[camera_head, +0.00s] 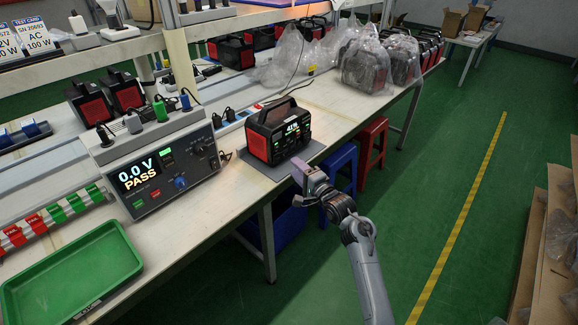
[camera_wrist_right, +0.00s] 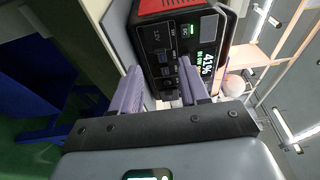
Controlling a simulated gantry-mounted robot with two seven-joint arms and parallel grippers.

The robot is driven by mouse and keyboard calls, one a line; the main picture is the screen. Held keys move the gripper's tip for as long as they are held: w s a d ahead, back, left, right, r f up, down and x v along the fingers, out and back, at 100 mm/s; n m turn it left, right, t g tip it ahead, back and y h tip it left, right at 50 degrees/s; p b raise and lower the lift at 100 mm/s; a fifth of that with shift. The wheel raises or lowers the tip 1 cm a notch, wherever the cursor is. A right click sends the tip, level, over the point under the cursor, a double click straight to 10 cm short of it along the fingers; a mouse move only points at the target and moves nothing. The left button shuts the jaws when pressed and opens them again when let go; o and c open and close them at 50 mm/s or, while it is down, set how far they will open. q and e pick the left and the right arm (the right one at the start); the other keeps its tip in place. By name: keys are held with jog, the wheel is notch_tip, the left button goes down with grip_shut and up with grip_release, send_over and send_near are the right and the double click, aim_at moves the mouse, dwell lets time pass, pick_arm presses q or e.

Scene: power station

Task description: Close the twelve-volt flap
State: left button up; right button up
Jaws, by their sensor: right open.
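The power station (camera_head: 277,131), a black box with red sides and a top handle, stands upright on a grey mat on the bench. Its lit display reads about 41% in the right wrist view (camera_wrist_right: 207,58), where its front panel looks turned on its side. Dark sockets or covers show on that panel. I cannot make out which is the twelve-volt flap or whether it stands open. My right gripper (camera_head: 307,181) is in front of the panel, past the bench edge. Its purple fingers (camera_wrist_right: 160,90) are apart with nothing between them. My left gripper is not in view.
A tester (camera_head: 160,175) reading 0.0 V PASS stands left of the station. A green tray (camera_head: 72,268) lies at the front left. Blue (camera_head: 340,165) and red (camera_head: 373,143) stools stand beside the bench.

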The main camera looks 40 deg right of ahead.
aim_at(280, 159)
jog(key=shift+w+d+b, duration=0.2)
jog(key=shift+w+b, duration=0.8)
jog(key=shift+w, duration=1.7)
grip_shut()
